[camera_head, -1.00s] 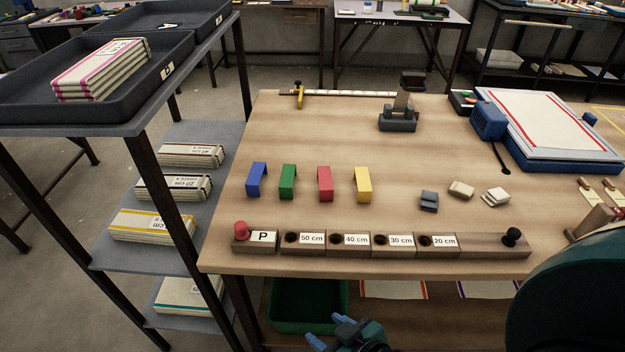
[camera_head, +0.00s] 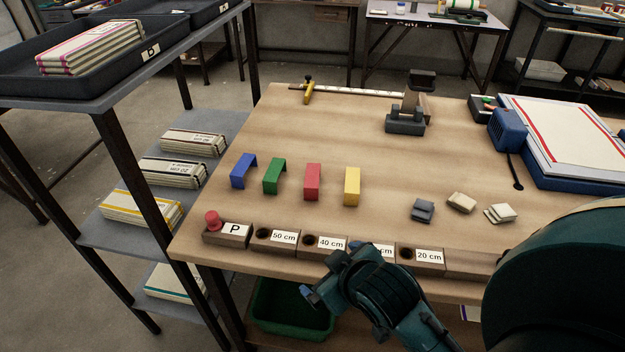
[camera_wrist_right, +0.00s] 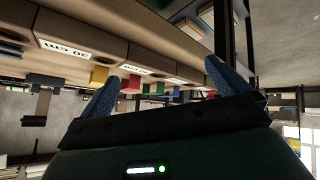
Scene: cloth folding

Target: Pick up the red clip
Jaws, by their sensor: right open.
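The red clip (camera_head: 312,182) stands on the wooden table between the green clip (camera_head: 273,177) and the yellow clip (camera_head: 352,186). A blue clip (camera_head: 243,171) stands at the left end of the row. My right gripper (camera_head: 342,274) is open and empty at the table's front edge, below and nearer than the red clip, apart from it. In the right wrist view, the red clip (camera_wrist_right: 131,83) shows small between my spread fingers (camera_wrist_right: 160,78), partly cut off by the label strip. My left gripper is not in view.
A strip of wooden blocks labelled P (camera_head: 228,234), 50 cm (camera_head: 277,240), 40 cm and 20 cm lies along the front edge, partly hidden by my gripper. A shelf rack (camera_head: 120,235) stands left. Grey and beige pieces (camera_head: 461,202) lie right of the clips.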

